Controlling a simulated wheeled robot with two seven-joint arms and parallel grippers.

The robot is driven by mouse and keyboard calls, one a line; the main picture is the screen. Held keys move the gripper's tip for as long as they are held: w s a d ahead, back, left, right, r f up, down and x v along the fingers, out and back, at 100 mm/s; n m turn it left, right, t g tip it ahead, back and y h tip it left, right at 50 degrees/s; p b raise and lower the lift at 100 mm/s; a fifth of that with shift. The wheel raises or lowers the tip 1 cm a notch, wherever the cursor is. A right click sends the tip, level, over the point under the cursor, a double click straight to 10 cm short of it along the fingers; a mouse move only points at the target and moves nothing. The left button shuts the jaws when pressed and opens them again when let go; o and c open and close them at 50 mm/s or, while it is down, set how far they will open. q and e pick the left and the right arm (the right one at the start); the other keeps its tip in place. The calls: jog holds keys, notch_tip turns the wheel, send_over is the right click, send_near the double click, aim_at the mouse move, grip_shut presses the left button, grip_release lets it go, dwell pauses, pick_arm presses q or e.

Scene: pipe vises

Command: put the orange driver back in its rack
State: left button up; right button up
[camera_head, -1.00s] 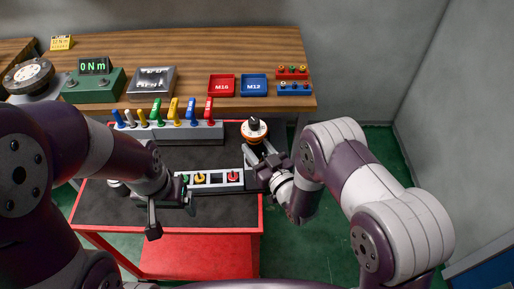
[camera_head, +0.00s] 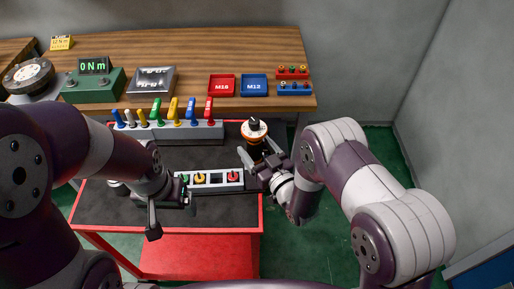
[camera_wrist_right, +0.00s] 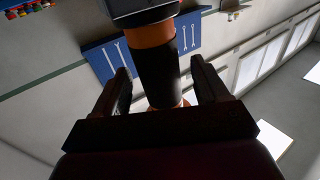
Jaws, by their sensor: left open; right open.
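The orange driver (camera_head: 254,131) stands upright at the right end of the red cart in the head view. Its top is white, orange and black, and its lower end is hidden behind my right gripper. My right gripper (camera_head: 257,155) is open, with a finger on each side of the driver. In the right wrist view the driver's black and orange shaft (camera_wrist_right: 160,72) runs between the spread fingers (camera_wrist_right: 163,90); whether they touch it is unclear. My left gripper (camera_head: 172,212) is open and empty over the front of the cart. I cannot tell which holder is the driver's rack.
A grey rack (camera_head: 185,134) with several coloured-handled tools stands at the cart's back. A pale holder (camera_head: 211,187) with coloured knobs lies in front. The wooden bench (camera_head: 190,50) behind holds a torque display (camera_head: 93,84), red tray (camera_head: 222,86) and blue tray (camera_head: 254,86).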

jog(key=b+v, duration=0.2)
jog(key=v, duration=1)
jog(key=shift+s+d, duration=0.2)
jog(key=shift+s, duration=0.05)
jog(key=shift+r, duration=0.1)
notch_tip(320, 180, down, 10)
jog(key=s+d+g+h, duration=0.2)
jog(key=g+h, duration=0.1)
jog(key=g, duration=0.3)
jog(key=s+d+f+m+g+h, duration=0.2)
jog(key=s+d+g+h, duration=0.1)
jog(key=d+g+h, duration=0.2)
jog(key=s+d+r+m+g, duration=0.1)
jog(key=s+d+r+m, duration=0.1)
jog(key=r, duration=0.5)
jog(key=s+d+r+m+g+h, duration=0.1)
jog(key=s+d+r+g, duration=0.1)
jog(key=r, duration=0.6)
jog(key=shift+m+g, duration=0.3)
jog(key=shift+m, duration=0.1)
